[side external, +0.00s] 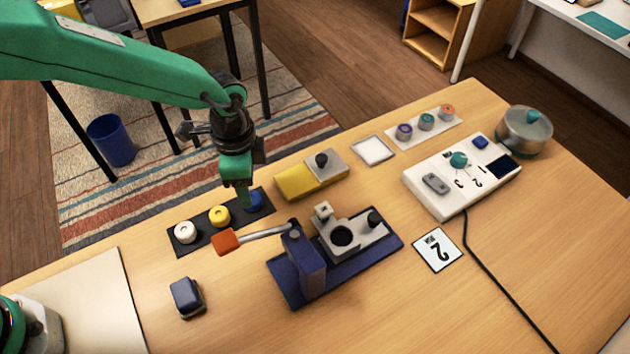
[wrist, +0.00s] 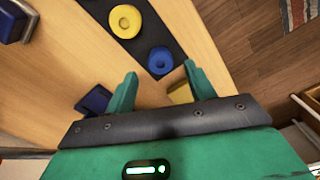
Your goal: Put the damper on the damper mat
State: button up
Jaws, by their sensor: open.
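Three ring-shaped pieces, white (side external: 185,232), yellow (side external: 219,215) and blue (side external: 255,201), sit in a row on a dark strip mat (side external: 238,221). I cannot tell for sure which piece is the damper or which surface is the damper mat. My gripper (side external: 243,198) is open and points down by the blue piece, partly hiding it in the side view. In the wrist view, the blue piece (wrist: 160,60) shows just beyond the gap between my open fingertips (wrist: 162,86). Nothing is between the fingers. The yellow piece (wrist: 125,21) lies farther off.
A dark blue fixture (side external: 310,268) with an orange-handled lever (side external: 226,241) stands close in front. A yellow-and-grey block (side external: 300,182), a pale square pad (side external: 373,150), a white strip with three coloured pieces (side external: 445,126), a control box (side external: 462,180) and a small blue block (side external: 187,297) share the table.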

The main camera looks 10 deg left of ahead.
notch_tip(320, 180, up, 8)
jog(key=shift+r, duration=0.2)
dwell(0.7)
jog(key=s+a+r+n+t, duration=0.1)
jog(key=s+a+r+n, duration=0.15)
jog(key=a+r, duration=0.4)
jog(key=s+a+r+n+t, duration=0.15)
jog(key=a+r+n, duration=0.25)
jog(key=a, duration=0.6)
jog(key=s+a+r+n+t, duration=0.1)
jog(key=s+a+n+t, duration=0.2)
jog(key=s+a+n, duration=0.4)
jog(key=s+a, duration=0.5)
jog(key=shift+s+r+n, duration=0.2)
jog(key=shift+n, duration=0.15)
